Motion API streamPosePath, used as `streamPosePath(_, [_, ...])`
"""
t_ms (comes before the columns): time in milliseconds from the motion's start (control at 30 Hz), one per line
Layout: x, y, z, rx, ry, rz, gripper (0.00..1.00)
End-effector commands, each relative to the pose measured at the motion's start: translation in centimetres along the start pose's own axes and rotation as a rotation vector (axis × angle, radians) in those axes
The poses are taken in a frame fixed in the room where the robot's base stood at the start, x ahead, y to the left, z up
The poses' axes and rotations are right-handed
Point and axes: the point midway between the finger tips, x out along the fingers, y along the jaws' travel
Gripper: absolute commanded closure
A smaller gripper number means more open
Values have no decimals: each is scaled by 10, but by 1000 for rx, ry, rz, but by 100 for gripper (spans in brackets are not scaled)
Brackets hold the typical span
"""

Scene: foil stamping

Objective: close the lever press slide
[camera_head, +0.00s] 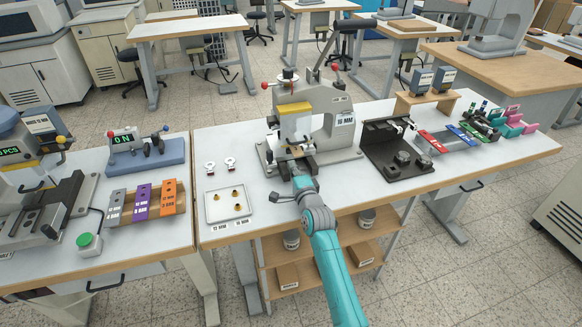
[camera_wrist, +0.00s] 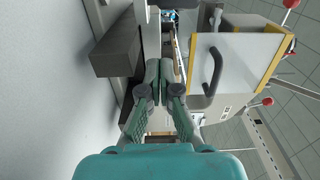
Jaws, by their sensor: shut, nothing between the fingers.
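The lever press (camera_head: 333,110) is a grey C-shaped machine with a lever on top and a yellow-topped front guard (camera_head: 294,122). Its dark slide (camera_head: 312,165) shows low at the front, below the guard, and is partly hidden by my gripper. My gripper (camera_head: 295,168) is at the front of the press, by the slide. In the wrist view my gripper (camera_wrist: 166,65) has its fingertips together with nothing between them. A dark block (camera_wrist: 118,52), seemingly part of the slide, lies just left of the fingers. The guard (camera_wrist: 238,65) with its dark handle is to the right. I cannot tell whether the fingers touch the slide.
A white tray (camera_head: 211,212) with small brass pieces lies left of my arm. A black fixture (camera_head: 385,160) stands right of the press. Coloured blocks (camera_head: 478,128) fill the right end. The left table carries another machine (camera_head: 55,205).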

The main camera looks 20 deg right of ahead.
Motion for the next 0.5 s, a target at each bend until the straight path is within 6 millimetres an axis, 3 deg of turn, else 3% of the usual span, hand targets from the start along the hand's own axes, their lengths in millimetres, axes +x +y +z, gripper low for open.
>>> streamPosePath(500, [-74, 2, 0, 0, 0, 2, 100])
